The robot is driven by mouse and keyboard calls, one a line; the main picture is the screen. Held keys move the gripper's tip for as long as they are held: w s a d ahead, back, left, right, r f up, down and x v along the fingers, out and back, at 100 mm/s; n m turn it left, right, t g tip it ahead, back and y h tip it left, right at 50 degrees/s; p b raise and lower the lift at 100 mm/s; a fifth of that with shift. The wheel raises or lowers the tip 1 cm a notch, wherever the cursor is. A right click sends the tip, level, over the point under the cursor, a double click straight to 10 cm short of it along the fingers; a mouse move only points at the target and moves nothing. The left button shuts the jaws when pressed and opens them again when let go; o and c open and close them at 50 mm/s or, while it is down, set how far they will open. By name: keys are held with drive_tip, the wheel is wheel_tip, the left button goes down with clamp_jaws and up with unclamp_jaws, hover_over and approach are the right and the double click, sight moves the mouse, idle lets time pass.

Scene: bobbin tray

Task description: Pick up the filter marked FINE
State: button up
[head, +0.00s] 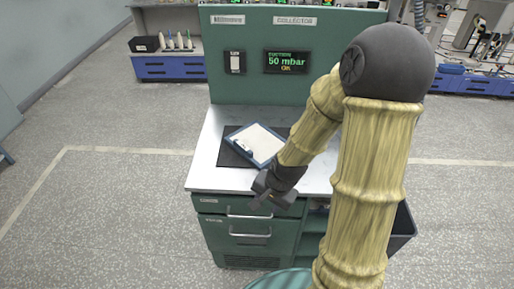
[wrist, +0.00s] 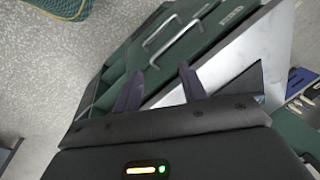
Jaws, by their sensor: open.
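No filter marked FINE can be made out in either view. The green cabinet (head: 215,237) has a top drawer (head: 225,207) and a lower drawer (head: 225,233), both with bar handles and both looking closed. Their small labels are too small to read surely. My gripper (head: 262,196) is in front of the worktop's front edge, near the top drawer. In the wrist view my gripper (wrist: 158,80) has its two dark fingers apart with nothing between them. The drawer fronts and handles (wrist: 172,42) show beyond the fingertips.
A clipboard (head: 260,142) with paper lies on a dark mat (head: 232,158) on the pale worktop (head: 205,170). A green back panel carries a display (head: 286,61) reading 50 mbar and a COLLECTOR label. A dark bin (head: 402,230) stands right of the cabinet. Floor at left is clear.

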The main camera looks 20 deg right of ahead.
sight(247, 149)
drive_tip(key=w+m+t+y+b, duration=0.1)
drive_tip(key=w+m+t, duration=0.1)
drive_tip(key=m, duration=0.3)
drive_tip(key=w+d+f+m+t+y+b, duration=0.1)
drive_tip(key=w+m+t+y, duration=0.1)
drive_tip(key=w+m, duration=0.2)
drive_tip(key=w+f+m+t+y+b, duration=0.1)
drive_tip(key=w+m+t+b, duration=0.1)
drive_tip(key=w+m, duration=0.2)
drive_tip(key=shift+d+f+m+y, duration=0.1)
drive_tip(key=shift+d+m+y, duration=0.1)
drive_tip(key=shift+m, duration=0.55)
drive_tip(key=shift+d+f+m+y, duration=0.1)
drive_tip(key=shift+d+m, duration=0.1)
drive_tip(key=shift+m, duration=0.55)
drive_tip(key=w+d+r+m+t, duration=0.2)
drive_tip(key=d+r+m+t, duration=0.1)
drive_tip(key=d+r+m, duration=0.1)
drive_tip(key=shift+w+d+r+m+t+b, duration=0.35)
drive_tip(key=shift+w+r+m+t+b, duration=0.1)
drive_tip(key=shift+m, duration=0.45)
drive_tip(key=x, duration=1.2)
drive_tip(key=shift+f, duration=0.3)
